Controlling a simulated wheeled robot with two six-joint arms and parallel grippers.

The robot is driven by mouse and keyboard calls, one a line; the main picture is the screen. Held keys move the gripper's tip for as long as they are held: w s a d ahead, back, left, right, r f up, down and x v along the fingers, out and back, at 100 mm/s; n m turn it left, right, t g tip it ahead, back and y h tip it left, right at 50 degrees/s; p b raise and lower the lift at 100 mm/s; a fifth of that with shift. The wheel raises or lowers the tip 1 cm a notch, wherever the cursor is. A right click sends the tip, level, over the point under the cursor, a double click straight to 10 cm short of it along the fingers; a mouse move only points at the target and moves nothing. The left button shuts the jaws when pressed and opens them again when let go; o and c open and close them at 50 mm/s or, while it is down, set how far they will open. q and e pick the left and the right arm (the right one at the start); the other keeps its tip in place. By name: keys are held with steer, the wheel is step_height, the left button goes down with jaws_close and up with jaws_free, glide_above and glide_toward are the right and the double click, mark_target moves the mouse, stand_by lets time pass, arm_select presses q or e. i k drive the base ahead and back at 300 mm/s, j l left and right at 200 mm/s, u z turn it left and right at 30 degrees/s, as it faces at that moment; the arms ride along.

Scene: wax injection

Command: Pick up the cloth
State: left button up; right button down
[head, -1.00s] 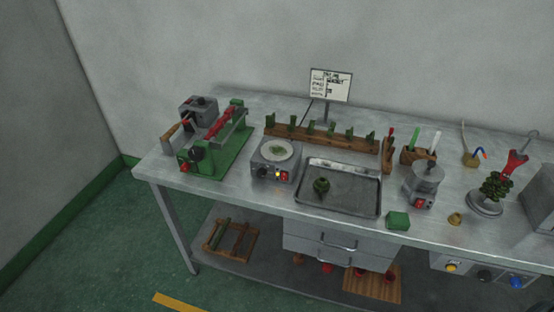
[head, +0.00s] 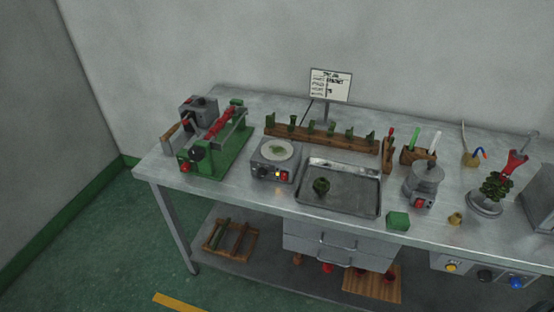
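No thing that is clearly a cloth shows in the head view. A small green block-like piece (head: 398,221) lies on the front edge of the metal table (head: 240,198), right of the tray; I cannot tell whether it is folded cloth or something solid. Neither of my grippers is in view.
A metal tray (head: 345,207) holds a dark green round piece (head: 321,186). Left of it stand a scale-like device (head: 273,172) and a green clamp machine (head: 228,158). A wooden rack (head: 300,134) and a sign (head: 330,86) stand behind. A small pot device (head: 427,178) stands right.

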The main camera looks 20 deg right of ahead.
mark_target(399, 220)
steer(key=z, duration=1.55)
